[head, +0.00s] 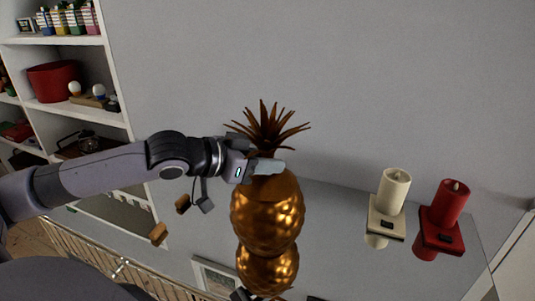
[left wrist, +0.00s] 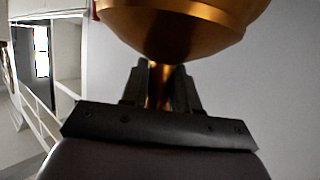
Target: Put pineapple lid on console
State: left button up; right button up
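The pineapple lid (head: 268,126), a crown of pointed bronze leaves, stands upright above the golden pineapple body (head: 267,215). The body stands on the glossy, mirror-like console (head: 335,240), which reflects it. My left gripper (head: 266,167) reaches in from the left at the neck between leaves and body; its fingers hide part of the neck. In the left wrist view, the two dark fingers (left wrist: 160,90) close around a narrow gold stem, with a rounded gold surface just beyond. I cannot tell whether the lid touches the body.
A cream candle (head: 395,188) and a red candle (head: 450,203) stand on small holders on the console's right side. A white shelf unit (head: 112,75) with assorted objects is at the left. The console is clear between pineapple and candles.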

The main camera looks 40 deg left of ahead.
pick_arm(q)
grip_shut()
jog(key=shift+r, duration=0.15)
notch_tip(320, 180, up, 20)
jog(key=p, duration=0.5)
